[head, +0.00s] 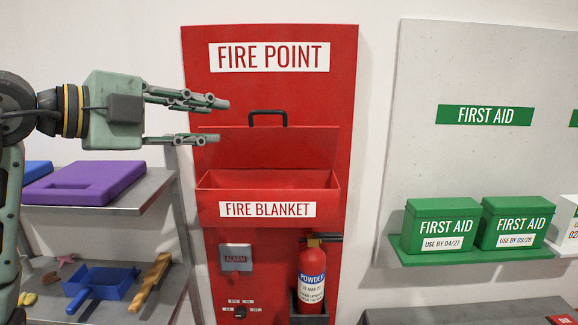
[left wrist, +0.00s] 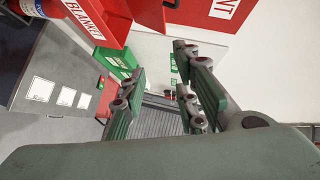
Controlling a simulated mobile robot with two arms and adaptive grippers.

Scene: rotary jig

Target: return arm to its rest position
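My left gripper (head: 215,121) shows in the head view at the left, in front of the red fire point board (head: 345,75). Its fingers point right and stand apart with nothing between them. In the left wrist view its two fingers (left wrist: 165,100) are also spread and empty. The red fire blanket box (head: 212,211) is below and right of the fingertips, and its lid (head: 290,150) is raised. The fingers appear apart from the box in the head view. My right gripper is in neither view.
A red fire extinguisher (head: 312,285) stands at the board's lower right. Green first aid boxes (head: 440,232) sit on a shelf at right. Wall space above my gripper is clear.

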